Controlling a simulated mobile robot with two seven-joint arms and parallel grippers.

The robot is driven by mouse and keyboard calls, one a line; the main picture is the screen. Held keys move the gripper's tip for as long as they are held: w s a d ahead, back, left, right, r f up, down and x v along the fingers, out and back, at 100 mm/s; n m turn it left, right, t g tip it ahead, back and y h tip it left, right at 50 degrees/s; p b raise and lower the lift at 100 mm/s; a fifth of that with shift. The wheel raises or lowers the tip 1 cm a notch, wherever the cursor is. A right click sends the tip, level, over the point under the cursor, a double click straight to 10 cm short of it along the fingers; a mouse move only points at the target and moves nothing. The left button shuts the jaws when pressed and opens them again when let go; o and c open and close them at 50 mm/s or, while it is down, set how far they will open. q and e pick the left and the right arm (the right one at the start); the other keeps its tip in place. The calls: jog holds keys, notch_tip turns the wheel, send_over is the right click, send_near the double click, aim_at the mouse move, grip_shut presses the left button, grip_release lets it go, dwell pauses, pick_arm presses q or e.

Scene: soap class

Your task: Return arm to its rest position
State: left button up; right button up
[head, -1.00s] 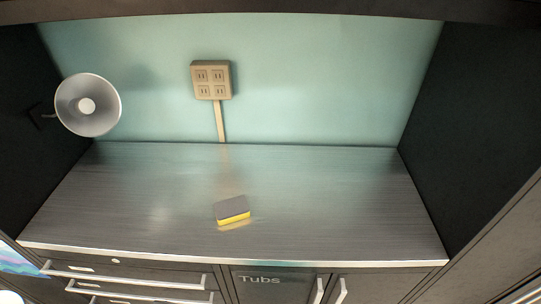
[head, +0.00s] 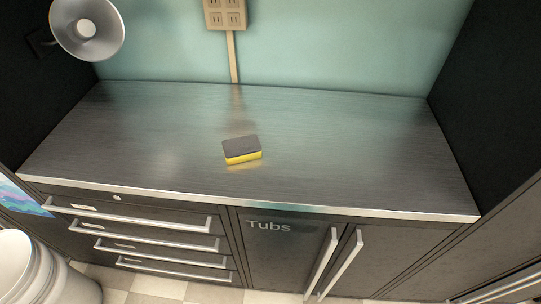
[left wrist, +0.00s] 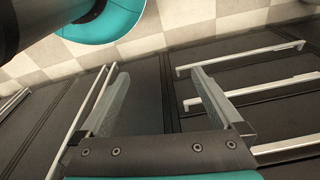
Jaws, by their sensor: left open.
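My left gripper (left wrist: 155,95) shows in the left wrist view with its two fingers spread apart and nothing between them. It is in front of the dark cabinet fronts, and neither gripper shows in the head view. A sponge (head: 241,149) with a dark top and a yellow lower layer lies on the grey counter (head: 340,150) near the middle. No gripper is near it.
Below the counter are drawers with long bar handles (head: 160,243) and a "Tubs" cabinet door (head: 270,255). A lamp (head: 86,28) hangs at the upper left. A white bin (head: 35,270) stands at lower left. Checkered floor (head: 160,288) lies below.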

pick_arm(q)
jog(key=s+a+f+g+b, duration=0.1)
jog(key=s+f+b, duration=0.3)
jog(key=s+f, duration=0.7)
notch_tip(320, 180, down, 3)
jog(key=shift+s+a+r+b, duration=0.2)
jog(key=shift+a+b, duration=0.2)
jog(key=shift+a, duration=0.15)
